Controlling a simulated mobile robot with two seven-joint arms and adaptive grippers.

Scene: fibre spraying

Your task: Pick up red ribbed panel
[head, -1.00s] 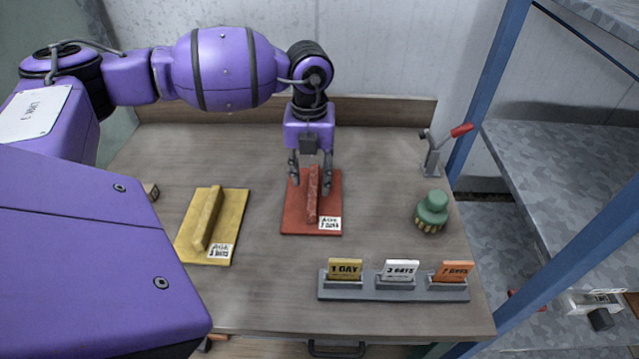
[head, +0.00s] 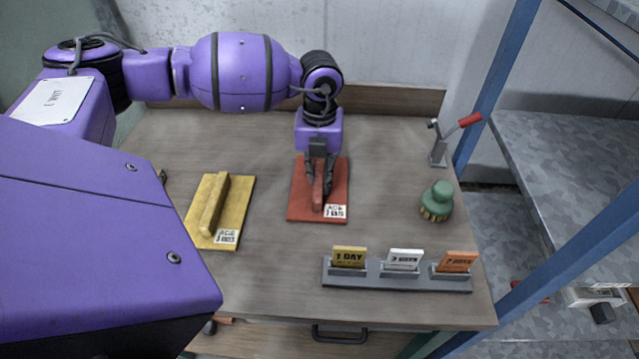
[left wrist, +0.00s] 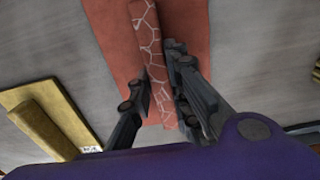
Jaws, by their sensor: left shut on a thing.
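The red ribbed panel (head: 301,206) lies on the wooden table, a flat red plate with one raised rib down its middle and a small white label at its front right corner. My left gripper (head: 318,190) points down over the panel, with its fingers shut on the rib. In the left wrist view the two dark fingers (left wrist: 160,92) stand on either side of the white-veined rib (left wrist: 154,45), above the red plate (left wrist: 192,30). The panel appears flat on the table. My right gripper is not in view.
A yellow ribbed panel (head: 237,200) lies to the left. A green-topped brush (head: 437,199) and a red-handled clamp (head: 438,150) stand to the right. A grey holder (head: 385,283) with three day cards stands in front. Blue shelf posts (head: 490,85) rise at the right.

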